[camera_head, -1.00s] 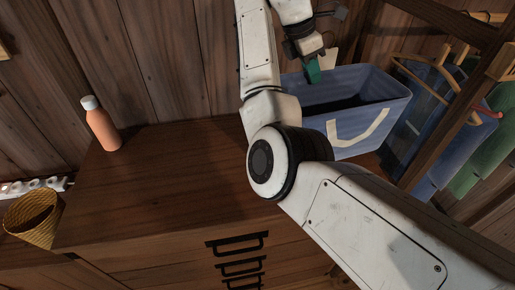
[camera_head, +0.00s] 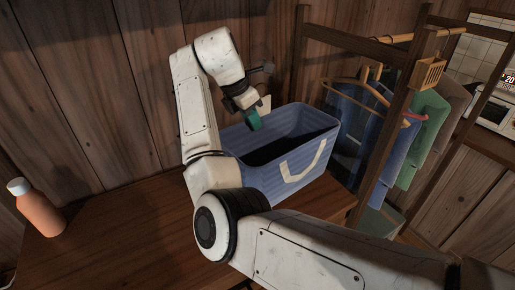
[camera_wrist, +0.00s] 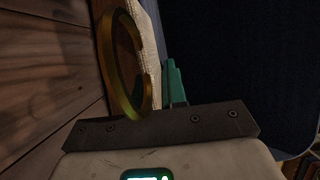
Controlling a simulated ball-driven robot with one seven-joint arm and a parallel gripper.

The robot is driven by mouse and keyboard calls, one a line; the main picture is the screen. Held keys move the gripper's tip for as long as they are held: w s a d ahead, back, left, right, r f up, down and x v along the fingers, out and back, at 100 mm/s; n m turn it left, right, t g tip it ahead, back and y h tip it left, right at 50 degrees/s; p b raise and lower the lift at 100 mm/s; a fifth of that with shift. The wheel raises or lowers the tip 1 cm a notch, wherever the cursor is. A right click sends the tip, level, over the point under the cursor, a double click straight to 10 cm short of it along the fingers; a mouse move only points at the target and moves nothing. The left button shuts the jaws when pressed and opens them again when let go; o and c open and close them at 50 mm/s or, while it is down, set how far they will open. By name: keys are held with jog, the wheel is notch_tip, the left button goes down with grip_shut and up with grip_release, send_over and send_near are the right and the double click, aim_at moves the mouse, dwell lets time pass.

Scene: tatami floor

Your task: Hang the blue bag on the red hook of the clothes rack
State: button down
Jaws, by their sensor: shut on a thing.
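The blue bag (camera_head: 262,176) is open at the top, with a cream handle on its front side. It is at the right end of the dresser top; I cannot tell whether it rests there or hangs. My gripper (camera_head: 252,121), with green fingertips, is at its back rim, shut on the bag's rear cream handle (camera_head: 264,104). The wrist view shows this cream strip (camera_wrist: 154,45) beside a green finger (camera_wrist: 175,82), and the bag's dark blue interior (camera_wrist: 235,60). The red hook (camera_head: 414,117) is on the clothes rack (camera_head: 394,117), right of the bag and apart from it.
Clothes (camera_head: 425,125) and wooden hangers (camera_head: 357,86) hang on the rack near the hook. An orange bottle (camera_head: 40,212) with a white cap stands at the left on the dresser (camera_head: 105,235). A plank wall is close behind the bag. A gold ring-like thing (camera_wrist: 108,65) shows by the fingers.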

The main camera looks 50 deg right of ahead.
aim_at(254, 134)
notch_tip(254, 134, down, 4)
jog(key=shift+r, duration=0.25)
jog(key=shift+f+p, duration=0.2)
jog(key=shift+p, duration=0.65)
jog(key=shift+f+p, duration=0.4)
jog(key=shift+f, duration=0.55)
jog(key=c, duration=1.2)
grip_release()
jog(key=shift+f, duration=0.1)
jog(key=shift+o, duration=0.2)
jog(key=shift+f+b, duration=0.3)
jog(key=shift+b, duration=0.6)
jog(key=shift+r+b, duration=0.25)
jog(key=shift+b, duration=0.15)
jog(key=v, duration=1)
jog(key=shift+w+a+r, duration=0.1)
jog(key=shift+a+r, duration=0.2)
